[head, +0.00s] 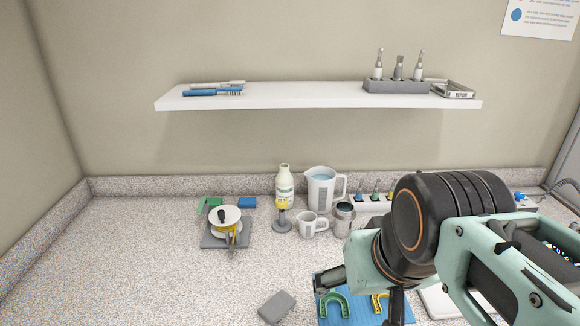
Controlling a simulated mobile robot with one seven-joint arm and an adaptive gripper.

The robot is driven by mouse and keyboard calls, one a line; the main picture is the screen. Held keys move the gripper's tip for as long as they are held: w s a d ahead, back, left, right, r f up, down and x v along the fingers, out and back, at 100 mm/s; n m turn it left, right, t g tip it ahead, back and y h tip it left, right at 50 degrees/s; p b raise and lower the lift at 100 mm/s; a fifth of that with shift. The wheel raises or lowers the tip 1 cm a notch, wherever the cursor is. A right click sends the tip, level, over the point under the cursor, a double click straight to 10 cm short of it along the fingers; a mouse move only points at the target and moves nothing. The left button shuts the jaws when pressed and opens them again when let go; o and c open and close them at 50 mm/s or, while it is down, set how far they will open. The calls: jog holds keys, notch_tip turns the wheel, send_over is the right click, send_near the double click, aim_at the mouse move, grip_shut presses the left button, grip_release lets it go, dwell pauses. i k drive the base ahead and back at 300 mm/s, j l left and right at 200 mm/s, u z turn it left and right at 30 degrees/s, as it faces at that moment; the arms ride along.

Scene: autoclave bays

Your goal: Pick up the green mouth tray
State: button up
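The green mouth tray (334,303) is a U-shaped piece lying on a blue mat (358,318) at the bottom of the head view. A yellow mouth tray (378,302) lies to its right on the same mat, partly hidden by my gripper. My gripper (362,290) is over the mat, with one dark finger near the green tray's upper left and the other to the right, by the yellow tray. The fingers are spread apart, and I see nothing held between them. The picture's lower edge and my arm hide part of the mat.
A grey block (277,307) lies left of the mat. Behind stand a bottle (284,183), a jug (320,188), a mug (308,224) and a metal cup (343,220). A scale-like device (226,232) stands left.

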aim_at(332, 296)
jog(key=k+j+u, duration=0.1)
jog(key=j, duration=0.2)
jog(key=k+j+u, duration=0.15)
jog(key=j, duration=0.2)
jog(key=k+j+u, duration=0.1)
jog(key=j, duration=0.25)
jog(key=u, duration=0.3)
jog(key=k+j+z, duration=0.1)
jog(key=z, duration=0.15)
